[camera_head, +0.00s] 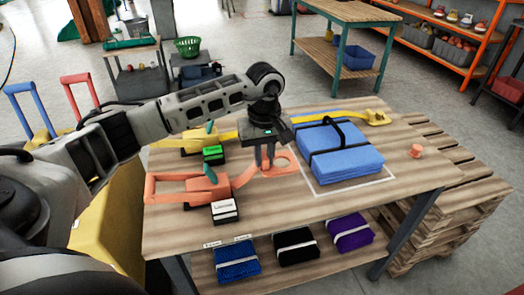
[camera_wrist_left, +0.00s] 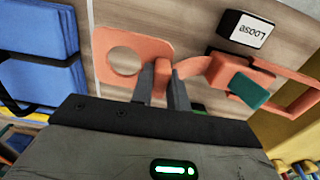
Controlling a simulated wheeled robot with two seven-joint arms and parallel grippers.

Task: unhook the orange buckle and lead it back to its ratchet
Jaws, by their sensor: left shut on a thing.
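The orange buckle (camera_head: 287,158), a flat plate with a round hole, is at the left side of the blue bundle. My left gripper (camera_head: 266,164) points down and is shut on the buckle's narrow end. The left wrist view shows the buckle (camera_wrist_left: 125,55) beside the fingers (camera_wrist_left: 164,88), its hole empty. A short orange strap (camera_head: 243,177) runs from it to the orange ratchet (camera_head: 180,188), which has a teal lever (camera_head: 211,174). An orange peg (camera_head: 416,151) stands bare near the table's right end. My right gripper is out of view.
The blue bundle (camera_head: 345,164) with black bands lies inside a white outline. A yellow strap (camera_head: 325,116) runs behind it to a yellow buckle (camera_head: 376,117). A block marked LOOSE (camera_head: 225,211) sits in front of the orange ratchet; a green block (camera_head: 213,154) sits behind.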

